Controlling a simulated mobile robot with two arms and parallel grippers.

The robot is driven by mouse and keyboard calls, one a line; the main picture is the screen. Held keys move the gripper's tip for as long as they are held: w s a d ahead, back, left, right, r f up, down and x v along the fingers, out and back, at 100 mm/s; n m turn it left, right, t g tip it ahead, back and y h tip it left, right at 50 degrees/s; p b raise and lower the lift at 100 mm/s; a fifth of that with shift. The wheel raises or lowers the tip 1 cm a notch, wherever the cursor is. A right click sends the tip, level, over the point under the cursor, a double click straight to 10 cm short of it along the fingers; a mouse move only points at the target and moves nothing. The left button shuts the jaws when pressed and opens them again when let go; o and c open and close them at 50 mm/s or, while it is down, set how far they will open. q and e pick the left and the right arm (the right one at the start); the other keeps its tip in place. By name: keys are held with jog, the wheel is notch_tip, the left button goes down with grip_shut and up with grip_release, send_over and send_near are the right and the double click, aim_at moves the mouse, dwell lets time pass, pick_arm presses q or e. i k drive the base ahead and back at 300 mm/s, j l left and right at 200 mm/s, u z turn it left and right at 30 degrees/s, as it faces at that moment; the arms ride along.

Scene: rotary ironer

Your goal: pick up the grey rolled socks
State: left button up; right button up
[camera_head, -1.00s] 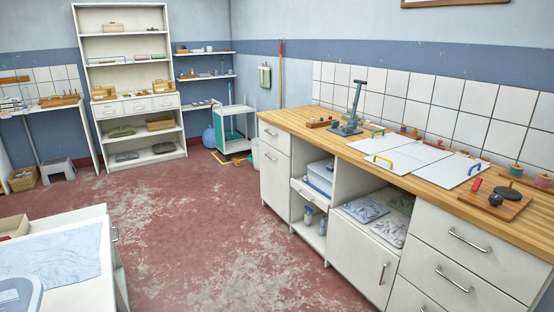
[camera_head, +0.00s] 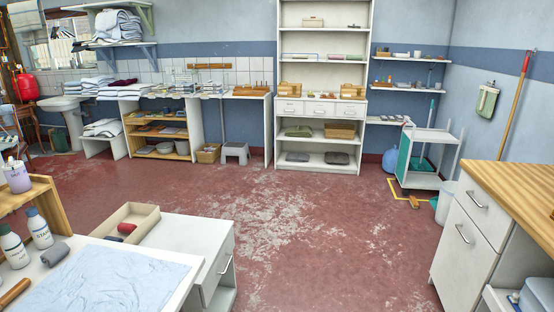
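A dark grey roll (camera_head: 56,254), which looks like the grey rolled socks, lies on the white table (camera_head: 178,303) at the lower left. It is beside two white bottles (camera_head: 40,228) and just beyond the corner of a pale blue cloth (camera_head: 105,283). Its far end and top are clear to see. Neither of my grippers is in view.
A wooden-handled item (camera_head: 14,293) lies at the table's left. A wood-topped counter (camera_head: 520,195) is at right. Red floor (camera_head: 330,240) between is open.

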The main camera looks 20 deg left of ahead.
aim_at(53, 255)
jog(key=i+u, duration=0.25)
jog(key=i, duration=0.2)
jog(key=i+l+u, duration=0.1)
jog(key=i+u, duration=0.2)
jog(key=i+l+u, duration=0.25)
jog(key=i, duration=0.25)
jog(key=i+l+u, duration=0.25)
jog(key=i, duration=0.15)
